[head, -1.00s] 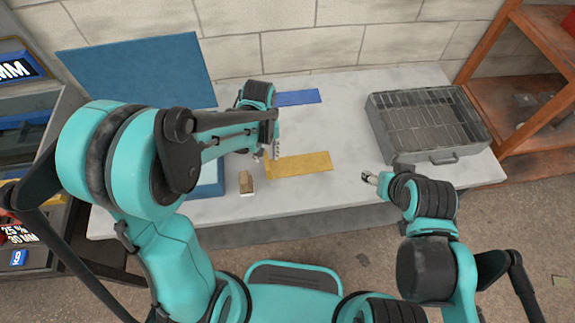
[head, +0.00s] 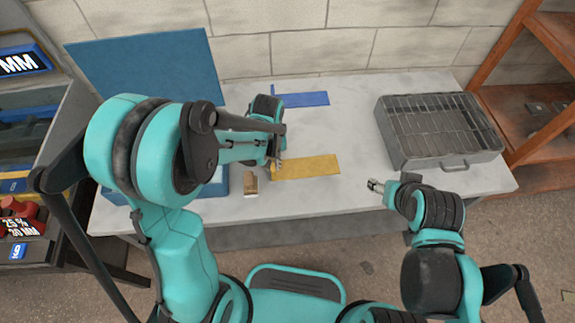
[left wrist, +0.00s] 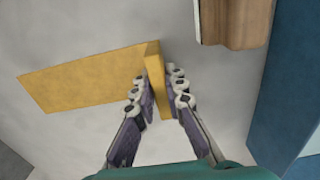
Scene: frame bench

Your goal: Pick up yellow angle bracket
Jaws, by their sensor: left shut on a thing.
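The yellow angle bracket (head: 308,167) lies on the light grey bench top, its flat leg pointing right in the head view. In the left wrist view the yellow angle bracket (left wrist: 85,78) has a short upright flange at its right end. My left gripper (head: 277,164) is at that end. In the left wrist view my left gripper (left wrist: 160,88) has one finger on each side of the flange and is shut on it. The bracket appears still on the bench. My right gripper (head: 375,186) is over the bench's front edge, away from the bracket; its finger gap is too small to judge.
A brown block (head: 250,186) stands close left of the bracket. A blue bracket (head: 305,99) lies farther back. A blue bin (head: 216,186) is left, partly behind my arm. A grey wire-topped tray (head: 390,142) stands right. Clear bench lies between the brackets and tray.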

